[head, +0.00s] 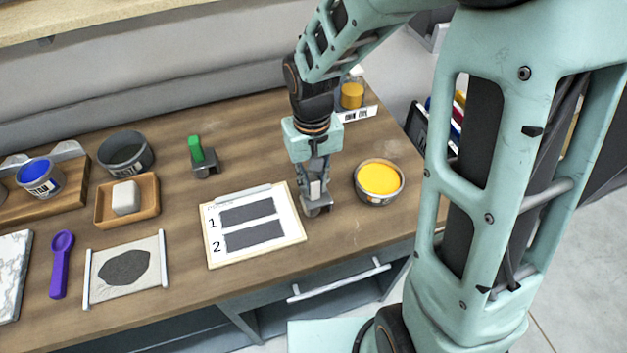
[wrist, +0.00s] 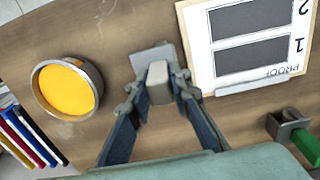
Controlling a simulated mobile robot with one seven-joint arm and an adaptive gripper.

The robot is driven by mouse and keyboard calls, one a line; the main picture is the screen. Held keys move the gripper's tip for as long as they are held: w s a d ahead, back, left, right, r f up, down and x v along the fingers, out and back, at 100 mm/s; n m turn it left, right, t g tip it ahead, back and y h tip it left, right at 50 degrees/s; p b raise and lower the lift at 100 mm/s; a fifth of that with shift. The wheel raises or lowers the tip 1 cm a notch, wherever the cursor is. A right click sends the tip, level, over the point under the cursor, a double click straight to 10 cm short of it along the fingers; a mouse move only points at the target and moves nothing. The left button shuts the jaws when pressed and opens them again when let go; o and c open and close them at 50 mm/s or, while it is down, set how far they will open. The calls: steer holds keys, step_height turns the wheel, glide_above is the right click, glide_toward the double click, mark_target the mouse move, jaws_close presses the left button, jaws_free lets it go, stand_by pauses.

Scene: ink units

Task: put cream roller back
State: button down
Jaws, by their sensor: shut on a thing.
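My gripper (head: 315,183) points down beside the right edge of the proof board and is shut on the pale handle of the cream roller (wrist: 158,80). In the head view, the fingers largely hide the roller. A grey stand (head: 319,209) lies directly under the roller on the table; it also shows in the wrist view (wrist: 146,58). I cannot tell whether the roller rests in this stand or is slightly above it.
The proof board (head: 300,238) lies close on the left, and a tin of yellow ink (head: 379,180) stands close on the right. A green-handled roller (head: 196,149) stands in another grey stand (head: 206,168) farther left. An orange-filled bottle (head: 352,94) is behind.

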steer(key=shift+s+d+f+b, duration=0.1)
steer(key=shift+s+f+b, duration=0.2)
steer(key=shift+f, duration=0.25)
steer(key=c, duration=2.2)
jaws_free()
steer(key=o, duration=0.4)
steer(key=shift+w+f, duration=0.15)
steer(key=shift+w, duration=0.2)
steer(key=shift+o, duration=0.2)
steer(key=shift+s, duration=0.15)
steer(key=shift+r, duration=0.4)
step_height(320, 180, up, 13)
steer(key=p, duration=0.1)
steer(key=shift+a+f, duration=0.1)
steer(key=shift+a, duration=0.1)
